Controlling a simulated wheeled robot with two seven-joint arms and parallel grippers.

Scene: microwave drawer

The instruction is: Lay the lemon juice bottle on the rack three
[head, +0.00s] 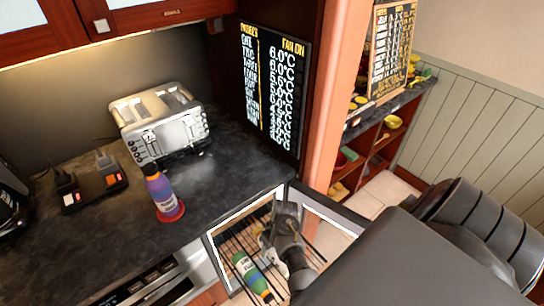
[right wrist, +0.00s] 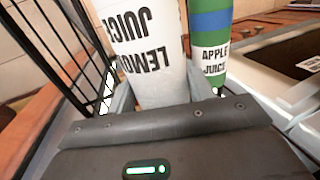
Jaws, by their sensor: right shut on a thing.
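My right gripper (head: 272,243) is inside the open cabinet, over the wire rack (head: 232,243). In the right wrist view it is shut on the white lemon juice bottle (right wrist: 148,45), whose lettering appears upside down. The bottle stands between the two fingers, and its top runs out of the picture. In the head view the lemon juice bottle is hidden or cannot be made out behind my gripper. A green and blue apple juice bottle (right wrist: 209,40) is just beside it; it lies on the rack in the head view (head: 252,278). My left gripper is not in view.
Black wire bars (right wrist: 75,50) run close to the left of the held bottle. The cabinet's glass door (head: 325,225) stands open on the right. A purple bottle (head: 160,190) stands on a red coaster on the counter, near a toaster (head: 165,125).

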